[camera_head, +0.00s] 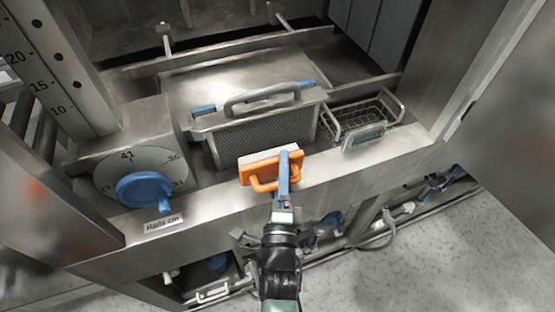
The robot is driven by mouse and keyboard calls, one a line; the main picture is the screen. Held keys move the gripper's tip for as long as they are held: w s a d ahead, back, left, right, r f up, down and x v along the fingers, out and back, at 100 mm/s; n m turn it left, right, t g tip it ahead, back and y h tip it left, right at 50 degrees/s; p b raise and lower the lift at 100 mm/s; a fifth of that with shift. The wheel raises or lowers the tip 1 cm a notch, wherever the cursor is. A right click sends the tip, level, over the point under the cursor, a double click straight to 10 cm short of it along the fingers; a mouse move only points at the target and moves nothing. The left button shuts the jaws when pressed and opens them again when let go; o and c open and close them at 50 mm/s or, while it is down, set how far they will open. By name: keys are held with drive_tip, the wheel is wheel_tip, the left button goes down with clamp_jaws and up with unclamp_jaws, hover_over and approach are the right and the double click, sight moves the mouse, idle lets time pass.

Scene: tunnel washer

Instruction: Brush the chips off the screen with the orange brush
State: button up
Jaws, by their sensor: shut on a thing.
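The orange brush (257,174) is held in front of the screen, its pale bristle side toward the top. My gripper (285,172) has blue fingers and is shut on the brush's handle, seen from above. The screen (258,130) is a dark mesh panel with a grey handle (262,100) along its top and blue pieces at both ends. It stands upright in a recess of the steel machine. The brush hides part of the screen's lower edge. I cannot make out chips on the mesh at this size.
A blue knob (144,189) on a numbered dial is at the left, above a "Rails cm" label (163,223). A wire basket (364,115) sits right of the screen, with a small grey plate (363,138) in front. A steel ledge (336,170) runs along the front. Hoses lie below.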

drive_tip(key=shift+s+d, duration=0.1)
drive_tip(key=shift+s, duration=0.1)
drive_tip(key=shift+s+d+r, duration=0.1)
drive_tip(key=shift+s+d, duration=0.15)
drive_tip(key=shift+s, duration=0.45)
drive_tip(key=shift+s+d, duration=0.2)
drive_tip(key=shift+s, duration=0.45)
